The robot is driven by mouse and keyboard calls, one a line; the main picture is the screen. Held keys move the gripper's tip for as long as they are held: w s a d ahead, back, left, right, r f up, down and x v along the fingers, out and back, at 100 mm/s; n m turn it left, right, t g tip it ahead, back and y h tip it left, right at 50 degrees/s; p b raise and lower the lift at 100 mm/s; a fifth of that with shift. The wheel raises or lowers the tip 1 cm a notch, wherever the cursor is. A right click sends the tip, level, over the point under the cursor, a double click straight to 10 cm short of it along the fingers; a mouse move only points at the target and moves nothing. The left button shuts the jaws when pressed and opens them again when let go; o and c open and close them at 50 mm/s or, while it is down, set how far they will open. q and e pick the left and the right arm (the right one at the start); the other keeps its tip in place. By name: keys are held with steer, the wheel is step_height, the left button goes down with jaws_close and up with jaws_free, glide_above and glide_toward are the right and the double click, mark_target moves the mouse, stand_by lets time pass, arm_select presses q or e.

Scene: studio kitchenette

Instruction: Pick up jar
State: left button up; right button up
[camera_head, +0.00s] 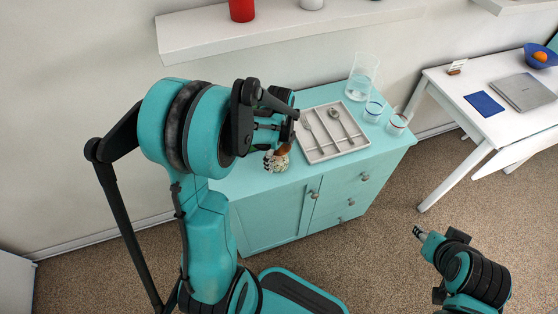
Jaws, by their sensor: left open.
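A small rounded pale thing with a brown top, which looks like the jar (281,161), is on the teal cabinet's top near its left part. My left gripper (270,155) is right over and against it in the picture, with its striped fingertips beside the thing's left side. This gripper is open, and its arm and wrist hide much of the jar. I cannot tell whether the fingers touch it. My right gripper (419,233) is low at the right, away from the cabinet, and whether it is open is unclear.
The teal cabinet (232,182) carries a cutlery tray (315,150), a clear pitcher (361,80) and two glasses (373,111). A white shelf (200,42) hangs above.

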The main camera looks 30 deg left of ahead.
arm_select(q)
steer(key=shift+s, duration=0.1)
jaws_close()
steer(key=shift+r, duration=0.1)
